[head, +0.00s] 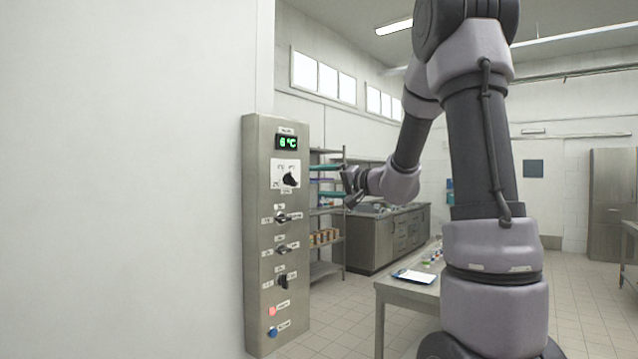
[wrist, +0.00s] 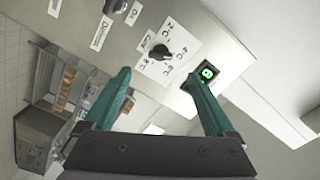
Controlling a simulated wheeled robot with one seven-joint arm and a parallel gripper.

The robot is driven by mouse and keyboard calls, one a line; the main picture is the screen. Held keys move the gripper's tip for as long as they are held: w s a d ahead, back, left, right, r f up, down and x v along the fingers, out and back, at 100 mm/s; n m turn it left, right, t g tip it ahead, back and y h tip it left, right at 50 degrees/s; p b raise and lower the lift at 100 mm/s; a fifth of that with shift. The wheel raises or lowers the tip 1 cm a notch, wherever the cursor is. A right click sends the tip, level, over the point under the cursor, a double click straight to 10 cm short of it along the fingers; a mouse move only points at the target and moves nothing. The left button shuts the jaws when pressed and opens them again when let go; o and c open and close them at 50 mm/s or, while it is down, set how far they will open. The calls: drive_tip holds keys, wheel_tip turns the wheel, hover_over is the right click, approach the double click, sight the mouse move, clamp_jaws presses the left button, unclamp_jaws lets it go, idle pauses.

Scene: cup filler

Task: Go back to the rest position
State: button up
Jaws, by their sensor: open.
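My gripper (wrist: 160,100) is open and empty in the wrist view, its two green fingers spread apart. It faces the steel control panel (head: 259,185), which stands against the white wall in the head view. The panel's black rotary knob (wrist: 160,52) sits on a white dial plate, beyond the gap between my fingers; it also shows in the head view (head: 290,179). A green display (wrist: 207,72) is beside the right finger; in the head view the display (head: 287,142) reads about 6 °C. In the head view my gripper (head: 347,184) is small and dark, right of the panel.
Below the dial are several more knobs (head: 282,217), a red button (head: 272,311) and a blue button (head: 272,332). A shelf rack (head: 327,268) and steel counter (head: 378,243) stand behind. A steel table (head: 405,294) with a clipboard (head: 414,276) is near my arm. Tiled floor lies open at right.

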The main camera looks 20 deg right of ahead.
drive_tip(key=s+a+f+n+g, duration=0.1)
drive_tip(key=s+a+g, duration=0.3)
drive_tip(key=s, duration=0.4)
drive_tip(key=s+a+f+n+g, duration=0.1)
drive_tip(key=s+a+g, duration=0.25)
drive_tip(key=s, duration=0.55)
drive_tip(key=s+d+f+h, duration=0.2)
drive_tip(key=s+d+h, duration=0.1)
drive_tip(key=s, duration=0.4)
drive_tip(key=s+d+f+m+h, duration=0.1)
drive_tip(key=s+d+f+h, duration=0.2)
drive_tip(key=s, duration=0.4)
drive_tip(key=d+h, duration=0.1)
drive_tip(key=h, duration=0.1)
drive_tip(key=shift+f+h, duration=0.2)
drive_tip(key=shift+h, duration=0.1)
